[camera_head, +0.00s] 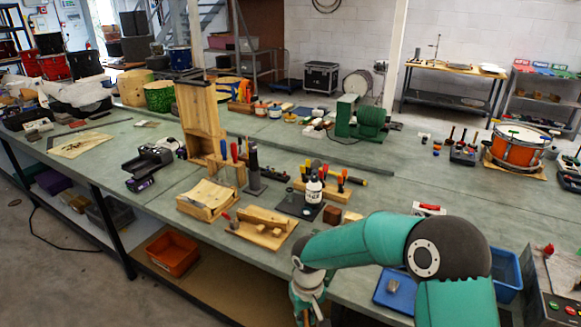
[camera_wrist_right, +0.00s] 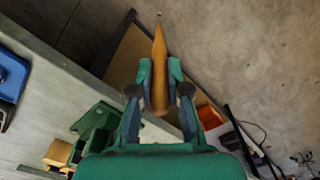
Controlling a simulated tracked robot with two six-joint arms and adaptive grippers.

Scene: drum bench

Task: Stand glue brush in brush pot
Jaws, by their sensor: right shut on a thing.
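My right gripper (camera_wrist_right: 160,75) is shut on a tapered wooden handle, which I take to be the glue brush (camera_wrist_right: 159,50). Its pointed end sticks out beyond the fingertips; the bristles are not seen. In the head view my right gripper (camera_head: 308,300) hangs at the bottom edge, by the front edge of the bench, and the brush cannot be made out there. I cannot pick out the brush pot with certainty in either view. My left gripper is not in view.
An orange bin (camera_head: 172,253) sits on the lower shelf. An orange drum (camera_head: 518,146) stands far right.

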